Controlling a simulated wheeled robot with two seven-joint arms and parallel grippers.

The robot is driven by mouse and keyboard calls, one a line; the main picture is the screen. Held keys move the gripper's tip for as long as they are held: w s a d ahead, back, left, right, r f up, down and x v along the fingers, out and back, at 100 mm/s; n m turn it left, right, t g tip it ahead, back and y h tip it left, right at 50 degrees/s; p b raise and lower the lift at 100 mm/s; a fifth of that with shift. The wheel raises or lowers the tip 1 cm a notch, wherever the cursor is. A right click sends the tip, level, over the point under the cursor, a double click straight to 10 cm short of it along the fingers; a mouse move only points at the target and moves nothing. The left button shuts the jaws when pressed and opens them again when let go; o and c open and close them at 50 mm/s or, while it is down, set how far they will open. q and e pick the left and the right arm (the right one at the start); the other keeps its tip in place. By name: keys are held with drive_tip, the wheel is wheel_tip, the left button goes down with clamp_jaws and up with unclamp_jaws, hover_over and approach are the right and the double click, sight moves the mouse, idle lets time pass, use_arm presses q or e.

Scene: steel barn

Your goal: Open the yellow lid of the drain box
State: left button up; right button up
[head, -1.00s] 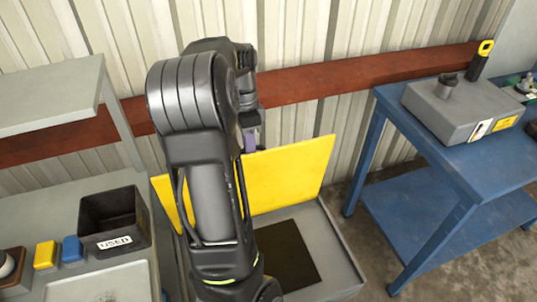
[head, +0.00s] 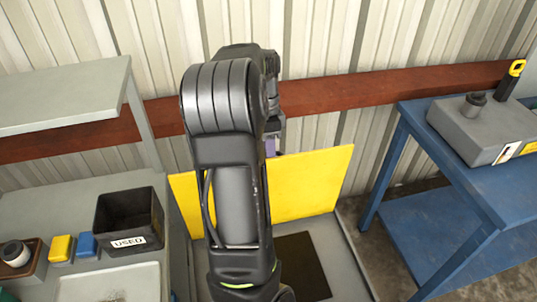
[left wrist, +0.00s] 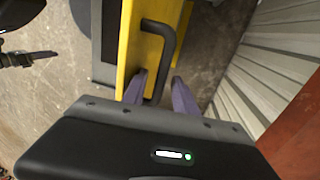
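The yellow lid (head: 312,182) stands raised, close to upright, at the back of the grey drain box (head: 345,262) in the head view. A dark opening (head: 303,262) shows in front of it. In the left wrist view the lid (left wrist: 130,45) is seen nearly edge-on, with a black bar handle (left wrist: 168,45) on its face. My left gripper (left wrist: 160,92) has its purple fingers apart, one on each side of the handle's near end. In the head view my left arm hides the lid's middle, and the gripper (head: 272,143) is mostly hidden behind the arm and lid.
A blue table (head: 440,200) with a grey box (head: 485,128) stands at the right. At the left, a grey bench (head: 85,192) holds a black "USED" bin (head: 128,220) and yellow and blue blocks. A corrugated wall (head: 330,40) with a red-brown beam (head: 350,97) is close behind the lid.

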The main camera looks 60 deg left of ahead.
use_arm(q)
drive_tip(key=shift+a+r, duration=0.15)
drive_tip(key=shift+r, duration=0.45)
wheel_tip(320, 180, up, 6)
drive_tip(key=a+p, duration=0.1)
drive_tip(key=p, duration=0.3)
drive_tip(key=shift+w+r, duration=0.2)
drive_tip(key=shift+r, duration=0.05)
drive_tip(key=shift+a, duration=0.1)
